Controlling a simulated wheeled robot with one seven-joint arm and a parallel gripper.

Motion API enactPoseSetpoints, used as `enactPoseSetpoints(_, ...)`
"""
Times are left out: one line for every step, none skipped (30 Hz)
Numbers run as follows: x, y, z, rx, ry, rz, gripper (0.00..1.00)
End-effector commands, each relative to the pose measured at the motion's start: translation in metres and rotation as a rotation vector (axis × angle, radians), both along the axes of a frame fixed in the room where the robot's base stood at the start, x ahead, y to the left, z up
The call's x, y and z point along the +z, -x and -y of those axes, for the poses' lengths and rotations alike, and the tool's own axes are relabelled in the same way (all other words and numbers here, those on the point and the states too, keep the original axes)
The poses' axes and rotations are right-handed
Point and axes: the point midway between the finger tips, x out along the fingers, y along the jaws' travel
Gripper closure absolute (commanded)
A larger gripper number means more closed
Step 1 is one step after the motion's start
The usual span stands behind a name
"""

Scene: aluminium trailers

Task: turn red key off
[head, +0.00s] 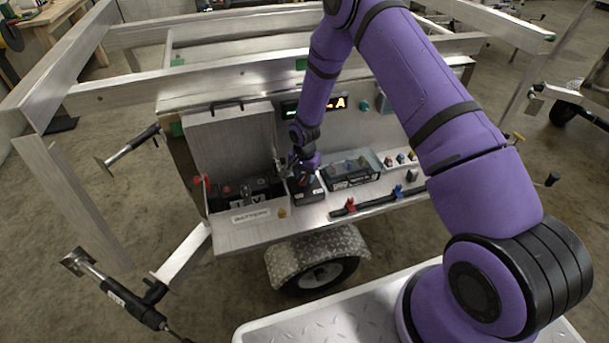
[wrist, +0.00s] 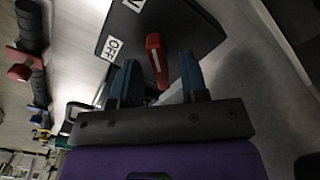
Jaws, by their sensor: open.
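The red key (wrist: 155,58) stands out from a black switch box (wrist: 195,28) in the wrist view. A white label reading OFF (wrist: 112,48) is on the box to the left of the key, and part of another white label shows at the top edge. My gripper (wrist: 157,80) is open, with one blue finger on each side of the key's lower end. I cannot tell whether either finger touches it. In the head view my gripper (head: 304,164) is at the black box (head: 307,192) on the trailer's panel and hides the key.
A clear-covered fuse box (head: 350,172) stands to the right. Red and blue clamps (head: 350,205) lie on a black bar at the front. An upright metal panel (head: 233,143) rises behind.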

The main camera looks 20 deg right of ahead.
Motion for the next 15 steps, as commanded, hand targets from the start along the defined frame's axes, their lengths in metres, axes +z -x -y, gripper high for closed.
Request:
enactPoseSetpoints(-0.0017, -0.0001, 0.0000, 0.000, 0.000, 0.000, 0.60)
enactPoseSetpoints(-0.0023, -0.0001, 0.0000, 0.000, 0.000, 0.000, 0.60)
enactPoseSetpoints(-0.0027, -0.0001, 0.0000, 0.000, 0.000, 0.000, 0.60)
enactPoseSetpoints(-0.0028, -0.0001, 0.0000, 0.000, 0.000, 0.000, 0.60)
enactPoseSetpoints(-0.0028, -0.0002, -0.0001, 0.000, 0.000, 0.000, 0.60)
enactPoseSetpoints(-0.0028, -0.0001, 0.0000, 0.000, 0.000, 0.000, 0.60)
enactPoseSetpoints(-0.0028, -0.0001, 0.0000, 0.001, 0.001, 0.001, 0.60)
enactPoseSetpoints(-0.0027, -0.0003, 0.0000, 0.001, 0.001, 0.001, 0.60)
enactPoseSetpoints(-0.0027, -0.0002, 0.0001, 0.001, 0.001, 0.001, 0.60)
enactPoseSetpoints(-0.0027, -0.0002, 0.0001, 0.001, 0.001, 0.001, 0.64)
enactPoseSetpoints(-0.0026, -0.0001, 0.0000, 0.001, 0.000, 0.000, 0.71)
enactPoseSetpoints(-0.0026, -0.0001, 0.0000, 0.001, 0.000, 0.000, 0.80)
enactPoseSetpoints(-0.0026, -0.0001, 0.0000, 0.001, 0.000, 0.000, 0.87)
enactPoseSetpoints(-0.0026, -0.0001, 0.0000, 0.001, 0.000, 0.000, 0.94)
enactPoseSetpoints(-0.0026, -0.0001, 0.0000, 0.001, 0.000, 0.000, 1.00)
